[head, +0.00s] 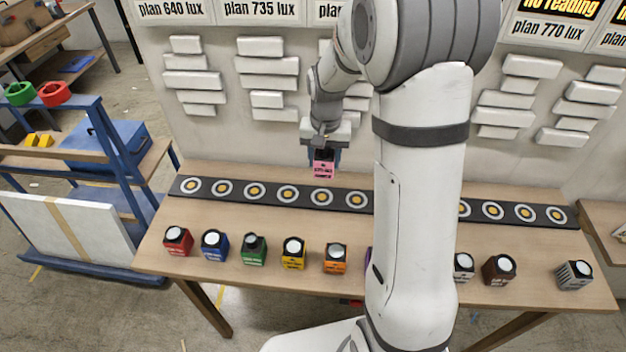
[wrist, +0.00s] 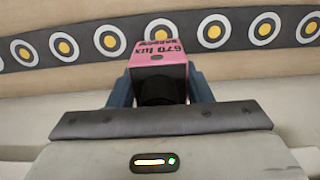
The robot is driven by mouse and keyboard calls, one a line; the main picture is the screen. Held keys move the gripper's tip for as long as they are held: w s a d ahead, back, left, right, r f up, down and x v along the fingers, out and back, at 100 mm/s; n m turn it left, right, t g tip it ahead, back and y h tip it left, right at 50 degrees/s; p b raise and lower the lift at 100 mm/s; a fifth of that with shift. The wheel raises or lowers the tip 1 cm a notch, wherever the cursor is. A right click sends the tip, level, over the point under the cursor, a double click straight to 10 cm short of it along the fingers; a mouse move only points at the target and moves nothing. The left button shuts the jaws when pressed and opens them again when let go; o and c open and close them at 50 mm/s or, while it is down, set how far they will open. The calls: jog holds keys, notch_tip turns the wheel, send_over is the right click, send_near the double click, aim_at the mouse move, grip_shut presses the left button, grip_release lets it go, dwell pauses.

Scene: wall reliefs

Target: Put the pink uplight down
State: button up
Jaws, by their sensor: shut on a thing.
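The pink uplight (head: 323,168) is a small pink block with a dark top, held above the table near the black strip. In the wrist view the pink uplight (wrist: 158,62) shows black lettering reading "670 lux" and sits between two blue-grey fingers. My gripper (head: 323,158) is shut on it, pointing down. The black strip (head: 238,190) carries a row of white ring targets with yellow centres, and it also shows in the wrist view (wrist: 84,42). The uplight appears apart from the strip; its exact height is hard to tell.
Red (head: 178,241), blue (head: 214,245), green (head: 253,249), yellow (head: 293,253), orange (head: 336,259), brown (head: 498,269) and grey (head: 574,275) uplights stand along the table's front (head: 200,285). Wall reliefs (head: 266,66) rise behind the strip. My arm hides part of the table.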

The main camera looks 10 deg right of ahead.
jog(key=f, duration=0.3)
jog(key=f+p, duration=0.1)
jog(key=f, duration=0.2)
jog(key=shift+w+a, duration=0.1)
jog(key=shift+w, duration=0.1)
jog(key=shift+s+f+p, duration=0.1)
jog(key=shift+f+p, duration=0.25)
jog(key=shift+f, duration=1.5)
jog(key=shift+f, duration=0.2)
jog(key=o, duration=1.1)
jog(key=shift+c, duration=0.2)
jog(key=shift+r, duration=0.15)
